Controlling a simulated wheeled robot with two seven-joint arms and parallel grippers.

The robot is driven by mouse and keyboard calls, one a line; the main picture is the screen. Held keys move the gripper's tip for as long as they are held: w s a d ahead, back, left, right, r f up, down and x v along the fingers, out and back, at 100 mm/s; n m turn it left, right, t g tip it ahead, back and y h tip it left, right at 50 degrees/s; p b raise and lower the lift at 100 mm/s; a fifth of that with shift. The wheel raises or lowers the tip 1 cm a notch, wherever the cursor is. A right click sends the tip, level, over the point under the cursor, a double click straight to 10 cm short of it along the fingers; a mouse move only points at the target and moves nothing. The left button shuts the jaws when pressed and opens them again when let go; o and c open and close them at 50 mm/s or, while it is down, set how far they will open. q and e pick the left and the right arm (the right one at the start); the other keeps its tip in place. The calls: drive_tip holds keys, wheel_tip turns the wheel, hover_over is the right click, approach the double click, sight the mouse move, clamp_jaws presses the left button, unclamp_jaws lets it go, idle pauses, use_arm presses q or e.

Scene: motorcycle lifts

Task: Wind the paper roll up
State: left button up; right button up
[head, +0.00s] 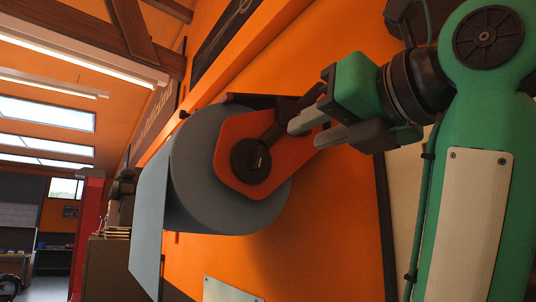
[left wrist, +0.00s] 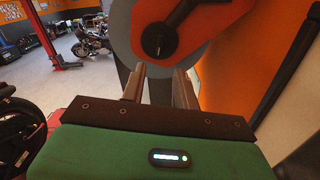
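The paper roll (head: 190,165) is a large grey-blue cylinder on the orange wall, with a sheet of paper (head: 148,225) hanging from its left side. An orange end bracket (head: 228,135) carries a dark round hub with a crank (head: 268,139) slanting up to the right. The crank also shows at the top of the left wrist view (left wrist: 180,14). My left gripper (head: 304,135) is beside the crank, its fingers pointing toward it. In the left wrist view its fingers (left wrist: 160,72) stand apart with nothing seen between them. Contact with the crank cannot be told. My right gripper is not in view.
The orange wall (head: 330,215) runs close behind the roll and my arm. A red lift post (left wrist: 48,35) and a motorcycle (left wrist: 90,45) stand on the open workshop floor. A cabinet (head: 108,265) stands beyond the hanging paper.

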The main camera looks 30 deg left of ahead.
sight(261, 154)
use_arm(q)
drive_tip(key=x, duration=1.1)
drive_tip(key=shift+w+a, duration=0.15)
drive_tip(key=shift+a, duration=0.25)
drive_tip(key=shift+c, duration=0.2)
clamp_jaws()
